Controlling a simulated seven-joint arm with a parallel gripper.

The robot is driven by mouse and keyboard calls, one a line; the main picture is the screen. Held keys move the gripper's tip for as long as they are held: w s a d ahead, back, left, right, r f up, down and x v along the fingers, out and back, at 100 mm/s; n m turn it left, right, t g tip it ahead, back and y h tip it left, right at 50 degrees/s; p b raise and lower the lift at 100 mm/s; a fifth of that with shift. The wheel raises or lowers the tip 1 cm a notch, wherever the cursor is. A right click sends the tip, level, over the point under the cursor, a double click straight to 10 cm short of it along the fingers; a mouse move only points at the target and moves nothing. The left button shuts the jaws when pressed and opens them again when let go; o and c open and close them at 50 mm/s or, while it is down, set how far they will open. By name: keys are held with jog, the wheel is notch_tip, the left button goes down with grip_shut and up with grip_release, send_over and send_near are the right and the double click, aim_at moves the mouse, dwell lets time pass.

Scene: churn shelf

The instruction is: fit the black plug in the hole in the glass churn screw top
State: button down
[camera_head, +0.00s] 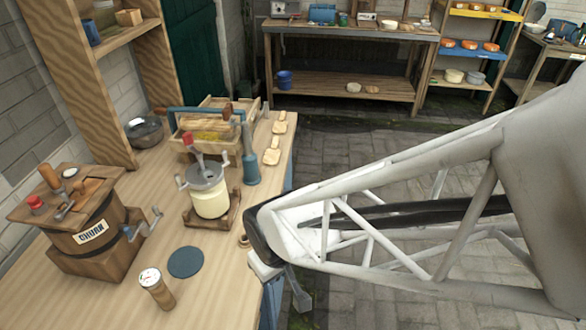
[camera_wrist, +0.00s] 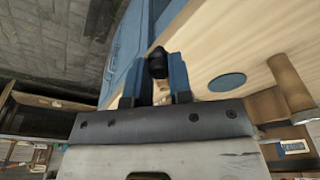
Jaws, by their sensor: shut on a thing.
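The glass churn (camera_head: 210,203) stands upright on a wooden base near the middle of the bench, cream-coloured inside. Its grey screw top (camera_head: 205,176) carries a crank and a red knob; I cannot make out the hole. In the wrist view my gripper (camera_wrist: 157,72) has blue fingers shut on the black plug (camera_wrist: 157,62), which shows as a dark rounded shape between the fingertips. In the head view my gripper is mostly hidden by my arm, beside the bench's right edge and in front and right of the churn. The plug is apart from the screw top.
A blue-grey disc (camera_head: 185,262) and a dial thermometer (camera_head: 156,289) lie before the glass churn. A wooden barrel churn (camera_head: 95,240) stands left. A blue plunger-like tool (camera_head: 250,160), wooden paddles (camera_head: 272,152) and a wooden tray (camera_head: 200,145) are behind. Bare bench lies around the disc.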

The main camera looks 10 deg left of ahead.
jog(key=w+a+r+n, duration=0.4)
jog(key=w+a+r, duration=1.2)
jog(key=w+a, duration=0.3)
jog(key=shift+w+r, duration=0.3)
jog(key=shift+r, duration=0.1)
jog(key=shift+f, duration=0.15)
jog(key=shift+f, duration=2.15)
jog(key=shift+f, duration=1.25)
dwell(0.7)
dwell(0.6)
jog(key=c, duration=0.9)
grip_release()
jog(key=shift+c, duration=0.2)
jog(key=c, duration=0.4)
